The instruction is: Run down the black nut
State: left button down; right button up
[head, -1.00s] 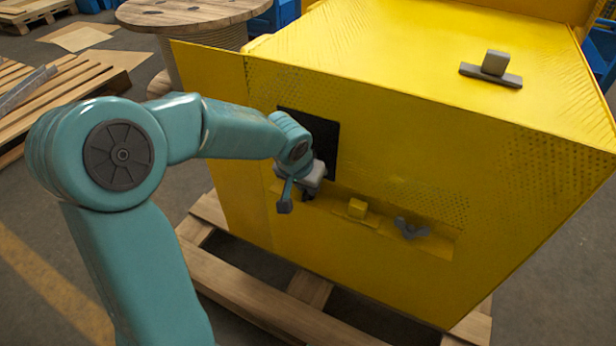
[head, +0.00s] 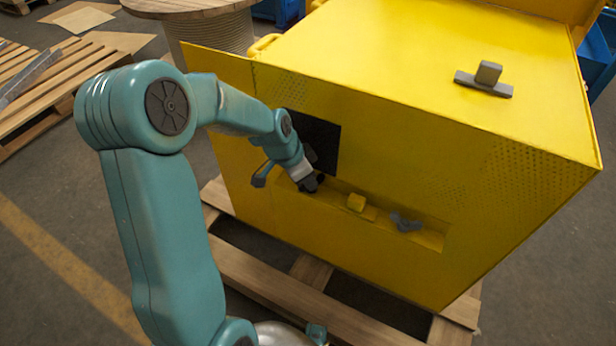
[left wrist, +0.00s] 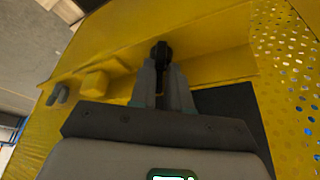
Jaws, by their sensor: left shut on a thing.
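The black nut (left wrist: 161,50) sits in the left end of the recess in the yellow housing's front. My left gripper (head: 309,185) reaches into that end of the recess. In the left wrist view its two grey fingers (left wrist: 160,82) are shut on the black nut, whose dark end shows beyond the tips. The fingers hide part of it, and its thread cannot be made out. My right gripper is not in view.
A yellow block-shaped knob (head: 356,202) and a grey wing-shaped piece (head: 405,222) sit farther right in the recess. A dark square opening (head: 322,140) lies just above my gripper. A grey T-shaped handle (head: 486,78) is on the yellow housing's top (head: 400,60). Wooden pallet boards (head: 270,290) lie below.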

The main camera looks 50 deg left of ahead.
pick_arm(q)
jog(key=shift+r, duration=0.1)
dwell(0.4)
jog(key=c, duration=1.1)
grip_release()
jog(key=p+v, duration=0.3)
jog(key=v, duration=1.3)
jog(key=shift+p, duration=0.35)
jog(key=shift+a+r, duration=0.1)
jog(key=shift+a, duration=0.05)
